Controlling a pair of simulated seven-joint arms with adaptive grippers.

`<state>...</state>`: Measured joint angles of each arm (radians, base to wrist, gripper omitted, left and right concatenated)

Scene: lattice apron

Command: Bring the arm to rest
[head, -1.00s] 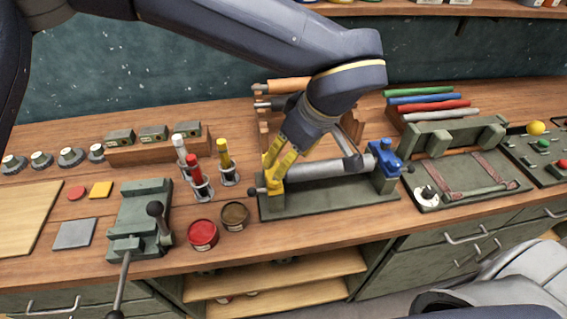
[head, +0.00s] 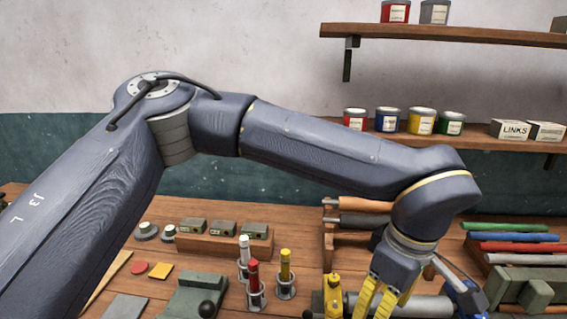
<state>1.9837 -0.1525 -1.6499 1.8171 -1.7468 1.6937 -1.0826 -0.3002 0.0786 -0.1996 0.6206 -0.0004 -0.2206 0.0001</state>
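My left arm comes in from the left, arches across the middle of the head view and bends down at the right. Its gripper (head: 382,304) has yellow fingers that point down over the bench, with a visible gap between them. Its tips run close to the bottom edge of the picture, and I see nothing held. A yellow clamp piece (head: 333,296) stands just left of the fingers. A grey cylinder (head: 428,306) lies behind and right of them, with a blue clamp (head: 464,297) at its right end. My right gripper is not in view.
White, red and yellow markers (head: 255,284) stand in holders left of the gripper. A wooden block (head: 225,246) with small green boxes is behind them. Coloured rods (head: 515,237) lie at the right. Paint cans (head: 421,121) stand on a wall shelf (head: 450,140) above the arm.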

